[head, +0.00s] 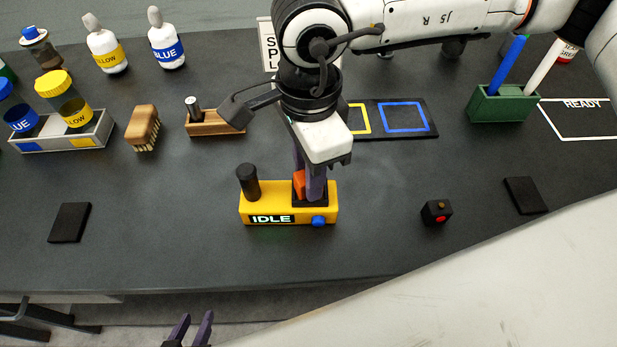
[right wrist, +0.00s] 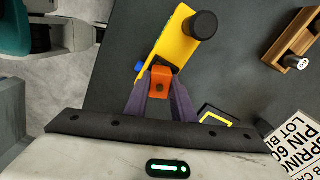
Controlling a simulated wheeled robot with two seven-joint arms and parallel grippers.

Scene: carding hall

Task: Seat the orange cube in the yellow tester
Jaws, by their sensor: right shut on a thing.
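The yellow tester (head: 272,204) stands mid-table, with a dark knob (head: 248,182) at its left, a black socket at its right, a blue button (head: 318,221) and a display reading IDLE. My right gripper (head: 309,192) points down at the socket, shut on the orange cube (head: 298,184). In the right wrist view the cube (right wrist: 160,79) sits between the purple fingers, at the socket of the tester (right wrist: 176,42). The fingers partly hide it, and I cannot tell how deep it sits. My left gripper (head: 196,326) is open and empty, below the table's front edge.
A small black box with a red button (head: 437,212) stands right of the tester. Behind are a wooden block (head: 208,123), a brush (head: 143,128) and a mat with coloured squares (head: 418,132). A green pen holder (head: 495,106) stands at right. Table around the tester is clear.

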